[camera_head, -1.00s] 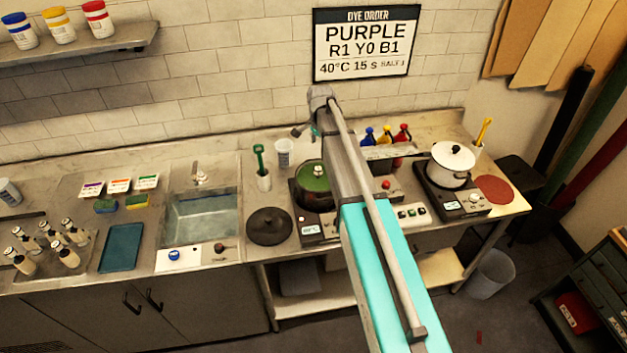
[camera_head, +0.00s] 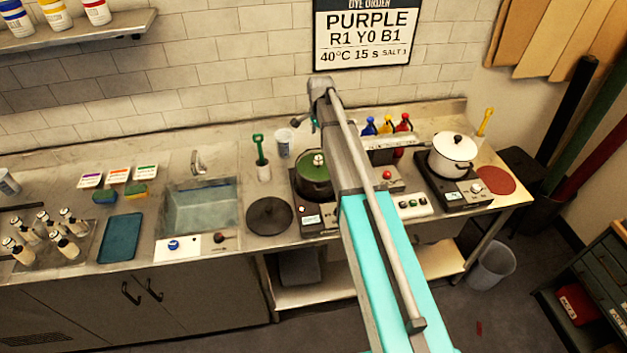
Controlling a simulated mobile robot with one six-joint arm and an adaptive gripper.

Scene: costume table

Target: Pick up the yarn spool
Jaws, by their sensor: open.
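I cannot make out a yarn spool for certain. Several small cream cylinders with dark tops (camera_head: 66,249) stand on a tray at the far left of the counter. They are too small to tell whether they are spools or bottles. My gripper (camera_head: 302,120) shows only as a small grey part at the far end of my arm, above the back of the counter near the green-lidded pot (camera_head: 314,179). Its fingers are mostly hidden and nothing is seen held in it. It is far to the right of the cream cylinders.
The sink (camera_head: 200,207) lies left of a dark round lid (camera_head: 269,216). A teal tray (camera_head: 121,239) lies left of the sink. A white pot (camera_head: 452,157) sits on the right burner. Coloured bottles (camera_head: 386,126) stand at the back. A bin (camera_head: 491,266) stands on the floor.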

